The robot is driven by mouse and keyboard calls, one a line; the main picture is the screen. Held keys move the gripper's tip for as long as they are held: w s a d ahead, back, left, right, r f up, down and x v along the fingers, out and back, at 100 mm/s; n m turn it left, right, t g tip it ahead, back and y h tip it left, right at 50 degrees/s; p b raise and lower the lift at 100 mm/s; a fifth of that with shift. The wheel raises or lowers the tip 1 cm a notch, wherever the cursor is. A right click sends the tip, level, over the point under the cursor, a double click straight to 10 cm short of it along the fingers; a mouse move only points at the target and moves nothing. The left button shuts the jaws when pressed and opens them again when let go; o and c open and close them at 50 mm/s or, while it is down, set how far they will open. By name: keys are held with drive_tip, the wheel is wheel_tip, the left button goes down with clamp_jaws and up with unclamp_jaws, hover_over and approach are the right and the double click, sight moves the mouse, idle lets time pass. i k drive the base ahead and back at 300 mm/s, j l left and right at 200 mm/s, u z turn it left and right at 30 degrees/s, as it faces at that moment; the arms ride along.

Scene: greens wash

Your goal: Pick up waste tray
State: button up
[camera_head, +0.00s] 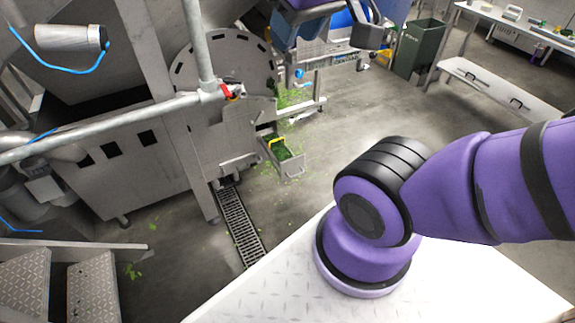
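The waste tray (290,167) appears to be the small grey metal tray with a yellow handle (277,141). It holds green leaf scraps and sits low at the right side of the large grey washing machine, below its outlet. Whether it rests on a support or the floor is unclear. Part of my purple arm and a dark grey end piece show at the top edge, far above and apart from the tray. I cannot make out gripper fingers there, nor anything held.
The grey machine (150,150) fills the left, with a pipe rail (110,125) across it. A dark green bin (420,48) and a bench (500,90) stand at the back right. The middle floor is mostly clear.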

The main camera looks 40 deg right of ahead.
sight(279, 152)
drive_tip(key=z, duration=0.3)
drive_tip(key=i+j+z, duration=0.15)
drive_tip(key=j+z, duration=0.15)
drive_tip(key=i+j+z, duration=0.1)
drive_tip(key=j+z, duration=0.5)
drive_tip(key=i+j, duration=0.1)
drive_tip(key=j, duration=0.25)
drive_tip(key=i+j, duration=0.1)
drive_tip(key=j, duration=0.25)
drive_tip(key=i, duration=0.95)
